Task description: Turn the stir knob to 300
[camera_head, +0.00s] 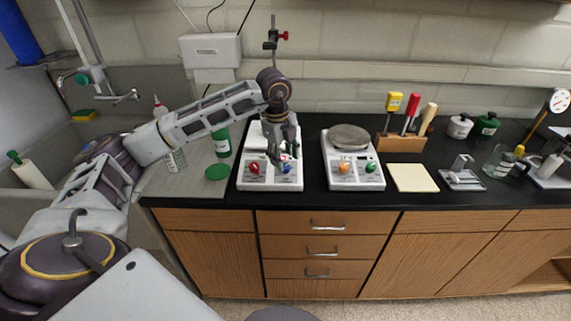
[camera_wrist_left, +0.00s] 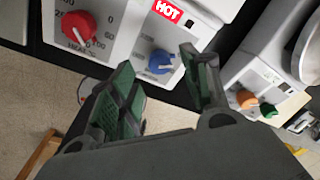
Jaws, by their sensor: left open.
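The left hot plate (camera_head: 243,182) is white with a red knob (camera_head: 254,169) and a blue knob (camera_head: 287,169) on its front. In the left wrist view the red knob (camera_wrist_left: 77,30) has a HEAT label under it. The blue knob (camera_wrist_left: 160,63) has a white pointer and a red HOT label above it; its own label is not readable. My left gripper (camera_head: 282,161) is open in front of the blue knob. In the wrist view its green-padded fingers (camera_wrist_left: 158,68) appear on either side of the blue knob, apart from it. My right gripper is not in view.
A second white device (camera_head: 353,183) with a round grey top, an orange knob (camera_head: 344,167) and a green knob (camera_head: 370,167) stands to the right. A green bottle (camera_head: 221,143) and green lid (camera_head: 217,172) are left. A cream pad (camera_head: 413,178) lies further right.

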